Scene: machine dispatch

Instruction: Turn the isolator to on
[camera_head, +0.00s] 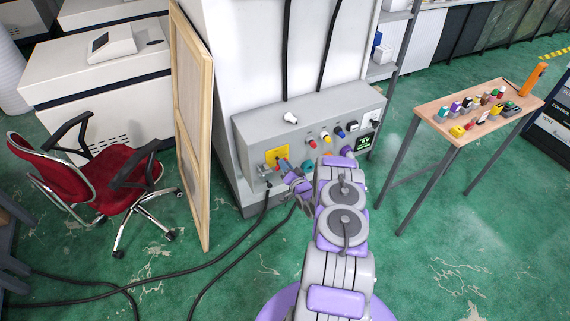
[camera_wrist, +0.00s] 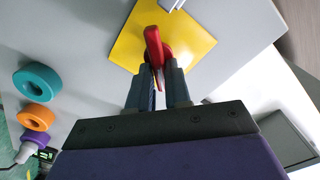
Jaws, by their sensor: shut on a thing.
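The isolator is a red handle (camera_wrist: 153,48) on a yellow square plate (camera_wrist: 197,42), fixed to the grey front of a control box. My gripper (camera_head: 285,168) reaches the panel from the lower right. In the wrist view its two dark fingers (camera_wrist: 158,88) are shut on the red handle's near end. The far end of the handle sticks out beyond the fingertips. The handle's pivot is partly hidden.
A teal ring (camera_wrist: 37,80) and an orange ring (camera_wrist: 36,117) stand out from the panel beside my gripper. A wooden-framed panel (camera_head: 193,125) stands left of the box. Black cables (camera_head: 232,251) lie on the floor. A small table (camera_head: 462,133) with several coloured items is at the right.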

